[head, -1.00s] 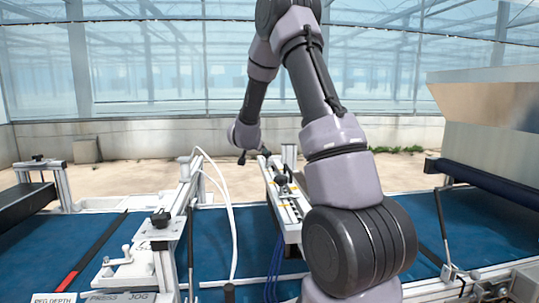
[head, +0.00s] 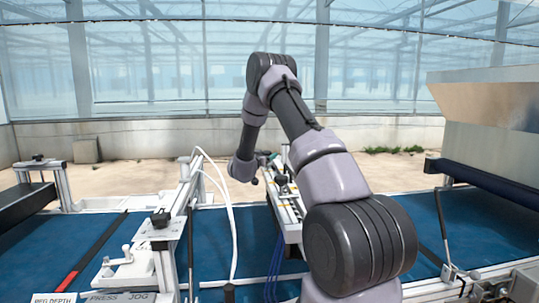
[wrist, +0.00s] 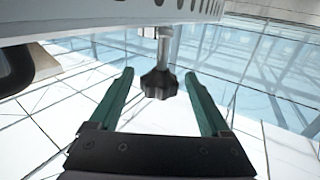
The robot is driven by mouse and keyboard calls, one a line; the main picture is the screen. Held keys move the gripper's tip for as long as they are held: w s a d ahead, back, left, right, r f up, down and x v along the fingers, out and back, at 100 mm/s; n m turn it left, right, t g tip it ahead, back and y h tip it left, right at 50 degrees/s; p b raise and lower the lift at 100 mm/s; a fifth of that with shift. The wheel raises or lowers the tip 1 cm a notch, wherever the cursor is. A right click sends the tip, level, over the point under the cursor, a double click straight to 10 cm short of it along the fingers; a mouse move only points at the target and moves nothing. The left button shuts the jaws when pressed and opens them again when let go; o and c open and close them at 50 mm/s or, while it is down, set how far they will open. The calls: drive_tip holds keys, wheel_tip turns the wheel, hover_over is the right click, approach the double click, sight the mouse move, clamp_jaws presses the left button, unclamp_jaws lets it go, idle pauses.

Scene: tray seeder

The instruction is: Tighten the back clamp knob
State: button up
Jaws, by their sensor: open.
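In the wrist view a black lobed knob (wrist: 160,82) sits on a short metal stem under a pale slotted bar. My gripper (wrist: 159,74) has two green fingers spread wide, one on each side of the knob. Clear gaps show between knob and fingers; I cannot tell how deep the knob sits between them. In the head view my wrist is at the far end of the white clamp rail (head: 291,212), and my gripper is mostly hidden there. A dark knob (head: 281,183) stands on the rail nearer to me; the back knob cannot be made out.
A blue belt (head: 90,250) runs across under the rails. A second white frame (head: 165,235) with a crank and white hoses (head: 228,215) stands to the left. A metal hopper (head: 490,130) is at the right. In the wrist view the pale bar (wrist: 90,28) is close above the fingers.

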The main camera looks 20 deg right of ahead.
drive_tip(key=shift+x, duration=1.95)
clamp_jaws()
